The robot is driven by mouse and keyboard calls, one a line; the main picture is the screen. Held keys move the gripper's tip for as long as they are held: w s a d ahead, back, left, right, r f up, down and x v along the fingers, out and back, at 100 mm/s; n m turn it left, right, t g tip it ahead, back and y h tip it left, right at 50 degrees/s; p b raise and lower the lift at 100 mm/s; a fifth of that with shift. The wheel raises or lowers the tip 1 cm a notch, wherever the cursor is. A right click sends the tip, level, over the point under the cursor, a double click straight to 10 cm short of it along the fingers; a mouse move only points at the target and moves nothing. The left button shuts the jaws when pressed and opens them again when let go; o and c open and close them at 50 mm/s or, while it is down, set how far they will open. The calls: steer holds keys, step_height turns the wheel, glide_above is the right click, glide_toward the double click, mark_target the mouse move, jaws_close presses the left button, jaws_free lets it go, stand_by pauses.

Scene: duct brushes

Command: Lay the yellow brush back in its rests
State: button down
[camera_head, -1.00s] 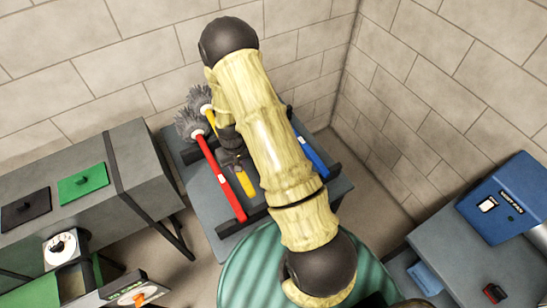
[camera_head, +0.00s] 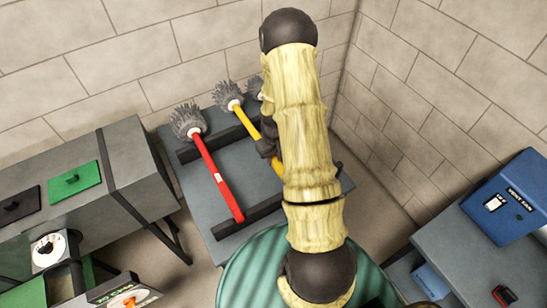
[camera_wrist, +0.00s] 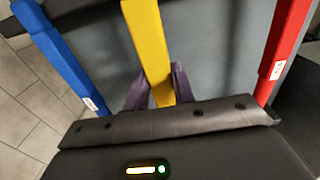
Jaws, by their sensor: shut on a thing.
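The yellow brush (camera_head: 246,120) has a grey bristle head and points toward the back wall. My gripper (camera_wrist: 152,90) is shut on its yellow handle (camera_wrist: 147,40), with a purple finger on each side. The brush lies between the red brush (camera_head: 217,178) and the blue brush, across the dark rear rest bar (camera_head: 208,144). I cannot tell whether it touches that bar. The front rest bar (camera_head: 260,211) is partly hidden by my arm.
The red handle (camera_wrist: 284,45) and blue handle (camera_wrist: 55,55) flank the yellow one in the wrist view, with gaps between. A grey duct with a green panel (camera_head: 73,181) stands at left. A blue box (camera_head: 505,197) sits on the right table.

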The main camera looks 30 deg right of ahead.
steer(key=shift+f, duration=0.1)
steer(key=shift+f+b, duration=1.95)
steer(key=shift+f, duration=0.8)
steer(key=c, duration=1.1)
jaws_free()
steer(key=shift+r, duration=0.1)
step_height(320, 180, up, 17)
steer(key=b, duration=0.2)
steer(key=shift+s+r+b, duration=0.15)
steer(key=shift+r+b, duration=0.05)
steer(key=shift+b, duration=0.15)
